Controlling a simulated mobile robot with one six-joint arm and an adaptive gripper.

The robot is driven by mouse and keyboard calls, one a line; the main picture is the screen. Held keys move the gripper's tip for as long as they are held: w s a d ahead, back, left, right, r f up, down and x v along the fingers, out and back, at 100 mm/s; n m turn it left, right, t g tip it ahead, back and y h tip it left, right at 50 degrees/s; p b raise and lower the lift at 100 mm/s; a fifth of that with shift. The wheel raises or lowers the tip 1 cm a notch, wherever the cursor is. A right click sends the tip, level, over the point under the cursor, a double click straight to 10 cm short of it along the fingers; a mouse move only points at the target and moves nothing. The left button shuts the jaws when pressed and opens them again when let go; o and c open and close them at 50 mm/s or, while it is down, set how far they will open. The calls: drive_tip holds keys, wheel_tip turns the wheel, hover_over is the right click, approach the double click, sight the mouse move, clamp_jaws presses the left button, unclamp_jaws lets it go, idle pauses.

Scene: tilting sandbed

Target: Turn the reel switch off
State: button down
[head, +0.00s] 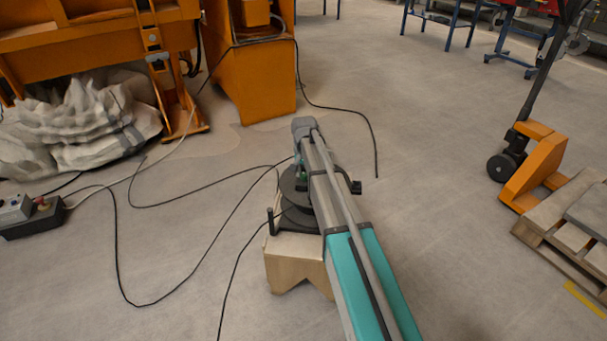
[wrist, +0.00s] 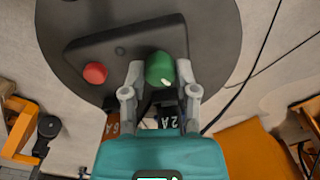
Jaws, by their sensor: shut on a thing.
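The reel (wrist: 215,50) fills the upper wrist view as a dark round disc with a black raised panel on it. A green knob (wrist: 159,66) and a red button (wrist: 95,73) sit on that panel. My gripper (wrist: 160,72) has its two grey fingers on either side of the green knob and is shut on it. The red button is left of the fingers, apart from them. In the head view the reel (head: 292,190) is dark and partly covered by my arm, which also hides most of my gripper there.
A pale block-like stand (head: 285,268) is under the reel. Black cables (head: 180,200) lie on the floor to its left. An orange machine (head: 265,75) stands behind, and an orange pallet truck (head: 535,160) with a wooden pallet (head: 545,235) stands right. Floor between is clear.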

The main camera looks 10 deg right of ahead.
drive_tip(key=n, duration=0.6)
drive_tip(key=shift+s, duration=0.1)
drive_tip(key=shift+n, duration=0.4)
drive_tip(key=shift+c, duration=1.9)
unclamp_jaws()
drive_tip(key=shift+r, duration=0.15)
